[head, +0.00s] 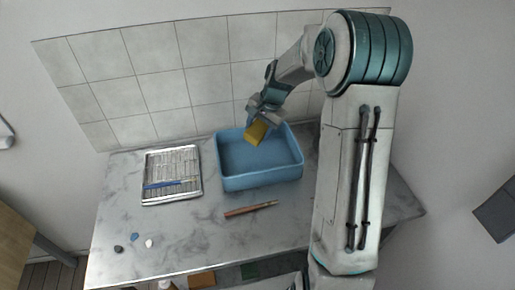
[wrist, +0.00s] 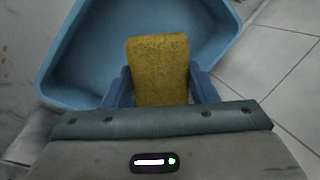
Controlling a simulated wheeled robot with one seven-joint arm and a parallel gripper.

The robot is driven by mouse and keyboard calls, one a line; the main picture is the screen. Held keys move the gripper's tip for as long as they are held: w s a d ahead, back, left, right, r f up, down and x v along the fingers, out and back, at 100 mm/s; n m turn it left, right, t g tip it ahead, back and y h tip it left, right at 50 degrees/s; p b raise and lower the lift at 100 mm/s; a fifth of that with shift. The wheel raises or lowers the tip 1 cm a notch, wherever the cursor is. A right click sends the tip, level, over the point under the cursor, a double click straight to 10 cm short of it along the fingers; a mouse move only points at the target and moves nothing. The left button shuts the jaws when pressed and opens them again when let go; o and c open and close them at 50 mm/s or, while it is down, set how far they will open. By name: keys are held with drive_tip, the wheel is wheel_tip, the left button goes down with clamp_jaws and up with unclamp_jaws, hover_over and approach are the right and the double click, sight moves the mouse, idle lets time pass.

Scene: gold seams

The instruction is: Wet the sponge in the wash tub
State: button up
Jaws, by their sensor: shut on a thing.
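The yellow sponge (head: 256,133) is held in my gripper (head: 262,116) above the back part of the blue wash tub (head: 260,182). In the wrist view the sponge (wrist: 158,70) sits between the two blue fingers of my gripper (wrist: 162,88), which is shut on it. The wash tub (wrist: 75,60) shows below and behind the sponge there. The sponge's far end points into the tub. I cannot tell whether it touches anything in the tub, and no clear water line shows.
A metal rack tray (head: 172,198) with a blue tool lies left of the tub. A brown-handled brush (head: 250,208) lies in front of it. Several small stones (head: 134,236) lie at the front left. A tiled wall (head: 160,75) stands close behind the counter.

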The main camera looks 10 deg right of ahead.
sight(255, 127)
drive_tip(key=shift+r+p, duration=1.4)
drive_tip(key=shift+r, duration=0.65)
drive_tip(key=shift+f, duration=0.1)
